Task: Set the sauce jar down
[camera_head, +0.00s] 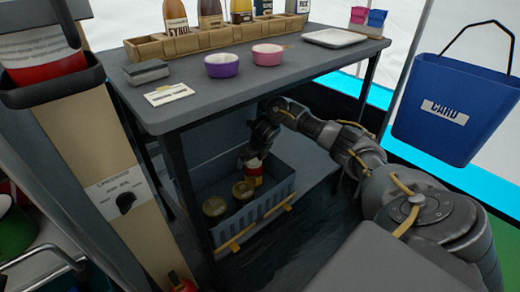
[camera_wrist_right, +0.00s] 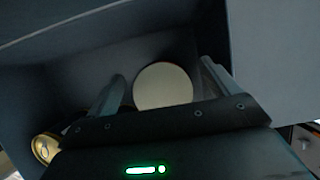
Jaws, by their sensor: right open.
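The sauce jar (camera_head: 255,172), with a red and yellow label, stands inside the grey-blue crate (camera_head: 264,210) under the table. My right gripper (camera_head: 251,158) is at the top of the jar. In the right wrist view the jar's pale round top (camera_wrist_right: 163,86) lies between the two spread fingers, with gaps on both sides. The gripper is open around it. The jar's bottom is hidden by the crate wall. My left gripper is not in view.
Two gold-lidded jars (camera_head: 215,207) (camera_head: 243,190) stand in the crate beside the sauce jar. The table top (camera_head: 225,100) and its legs are close above and around my right arm. A blue bin (camera_head: 450,105) hangs at the right.

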